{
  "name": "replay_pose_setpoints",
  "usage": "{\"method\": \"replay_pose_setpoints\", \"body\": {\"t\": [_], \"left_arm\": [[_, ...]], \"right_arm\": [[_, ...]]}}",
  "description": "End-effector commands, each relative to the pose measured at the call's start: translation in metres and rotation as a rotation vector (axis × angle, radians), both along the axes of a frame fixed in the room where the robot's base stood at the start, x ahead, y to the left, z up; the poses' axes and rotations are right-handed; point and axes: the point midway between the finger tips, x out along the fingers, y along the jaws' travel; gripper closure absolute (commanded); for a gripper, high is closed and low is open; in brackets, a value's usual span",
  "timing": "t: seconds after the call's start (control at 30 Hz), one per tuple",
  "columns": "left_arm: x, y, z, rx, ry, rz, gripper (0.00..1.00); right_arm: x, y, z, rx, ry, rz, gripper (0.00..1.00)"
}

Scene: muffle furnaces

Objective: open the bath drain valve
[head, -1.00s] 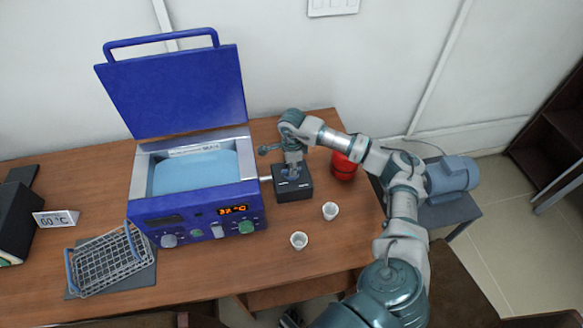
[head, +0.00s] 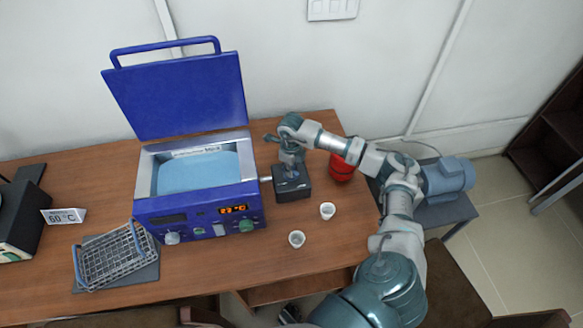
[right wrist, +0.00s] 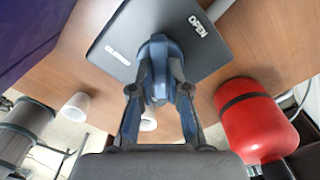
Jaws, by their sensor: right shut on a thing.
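The water bath (head: 197,190) is a blue box with its lid (head: 178,93) raised and light blue water (head: 195,173) inside. The drain valve block (head: 293,190) is a dark box at its right side, joined by a short pipe. In the right wrist view the block (right wrist: 112,42) carries two white labels, one reading OPEN. A blue valve handle (right wrist: 160,56) stands on it. My right gripper (right wrist: 160,92) is shut on this handle from above; in the head view the gripper (head: 291,168) partly hides it. My left gripper is not in view.
Two white cups (head: 327,210) (head: 297,239) stand in front of the block. A red container (head: 341,167) is close to its right. A wire basket (head: 115,255) lies left on a grey mat, near a 60 °C sign (head: 63,216). A blue-grey motor (head: 446,174) sits beyond the table.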

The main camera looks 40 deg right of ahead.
Motion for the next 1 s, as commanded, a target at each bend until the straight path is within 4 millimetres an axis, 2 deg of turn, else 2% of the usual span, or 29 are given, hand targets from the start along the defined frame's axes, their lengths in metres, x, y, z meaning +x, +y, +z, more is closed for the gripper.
{"method": "replay_pose_setpoints", "body": {"t": [0.6, 1.0], "left_arm": [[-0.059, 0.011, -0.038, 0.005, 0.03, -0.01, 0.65], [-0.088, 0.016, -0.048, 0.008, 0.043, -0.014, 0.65]], "right_arm": [[0.0, 0.0, 0.002, -0.005, -0.002, -0.569, 1.0], [0.001, 0.001, 0.001, -0.003, -0.002, -0.795, 1.0]]}}
